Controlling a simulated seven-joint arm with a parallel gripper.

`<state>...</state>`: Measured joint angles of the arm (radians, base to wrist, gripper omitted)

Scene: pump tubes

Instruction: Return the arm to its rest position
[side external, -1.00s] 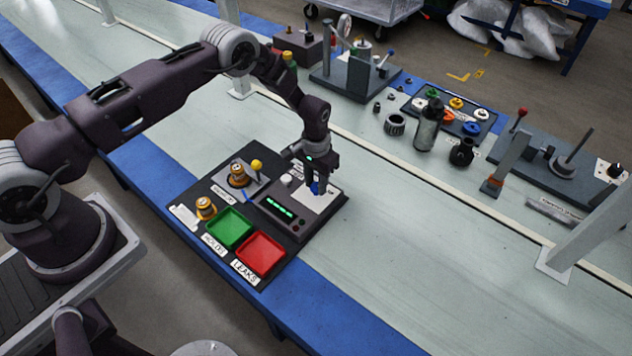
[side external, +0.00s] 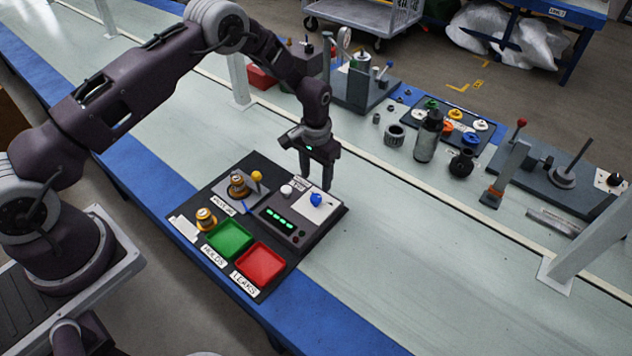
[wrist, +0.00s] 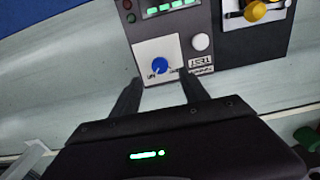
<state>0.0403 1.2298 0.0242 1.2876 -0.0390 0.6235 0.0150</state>
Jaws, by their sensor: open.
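My gripper (side external: 317,182) is open and empty, fingers pointing down, in the air above the back edge of the test box (side external: 297,227). The box has a lit green display, a white button and a blue knob (side external: 316,199) on a white plate. In the wrist view the blue knob (wrist: 159,65) lies just beyond my two spread fingers (wrist: 165,92), with nothing between them. My arm is bent and reaches over the bench from the left.
A green tray (side external: 229,236) and a red tray (side external: 260,263) sit beside the box. A brass fitting (side external: 205,218) and a fixture with a yellow knob (side external: 257,176) are nearby. Hand tools and a parts tray (side external: 454,118) stand along the back.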

